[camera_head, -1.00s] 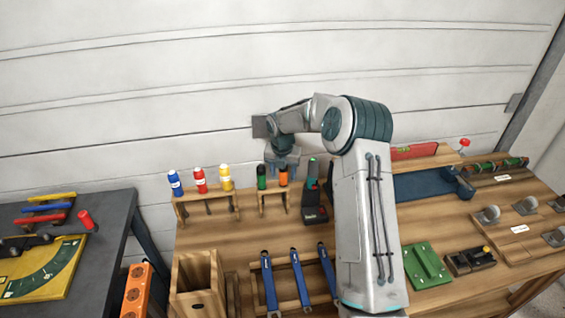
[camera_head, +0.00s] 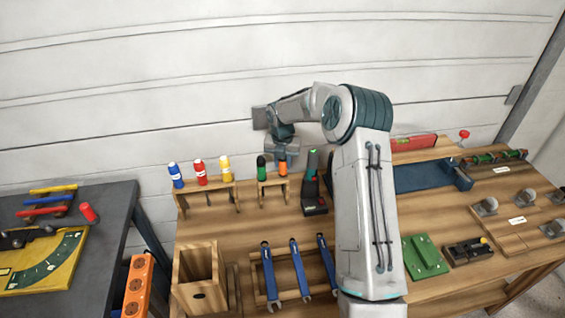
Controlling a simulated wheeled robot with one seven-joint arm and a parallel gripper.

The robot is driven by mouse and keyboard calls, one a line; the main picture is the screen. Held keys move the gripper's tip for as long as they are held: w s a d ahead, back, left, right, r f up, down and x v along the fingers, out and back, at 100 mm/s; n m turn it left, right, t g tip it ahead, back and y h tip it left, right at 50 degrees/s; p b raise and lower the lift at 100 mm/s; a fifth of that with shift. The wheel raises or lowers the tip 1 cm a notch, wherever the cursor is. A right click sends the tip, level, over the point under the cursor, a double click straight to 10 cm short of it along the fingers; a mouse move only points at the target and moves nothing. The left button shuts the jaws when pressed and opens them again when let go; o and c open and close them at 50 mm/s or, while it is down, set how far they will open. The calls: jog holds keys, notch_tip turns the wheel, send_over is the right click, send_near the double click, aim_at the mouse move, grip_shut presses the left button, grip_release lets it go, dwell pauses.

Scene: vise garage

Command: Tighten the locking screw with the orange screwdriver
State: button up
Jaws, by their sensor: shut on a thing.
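The orange screwdriver (camera_head: 282,167) stands upright at the right end of a small wooden rack (camera_head: 266,185) on the workbench, beside a green-handled screwdriver (camera_head: 261,168). My gripper (camera_head: 283,161) is directly above it, pointing down, with its fingers at the orange handle. It is shut on that handle; the fingers are small and partly hidden in this view. Whether the tool is clear of the rack cannot be told. A blue vise-like tool (camera_head: 425,177) lies right of my arm. I cannot make out the locking screw.
A black power tool (camera_head: 314,190) stands close right of the gripper. Blue wrenches (camera_head: 297,270) and a wooden box (camera_head: 198,278) are in front. A white panelled wall is behind.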

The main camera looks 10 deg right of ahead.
jog(key=shift+r+p, duration=0.9)
jog(key=shift+r, duration=4.9)
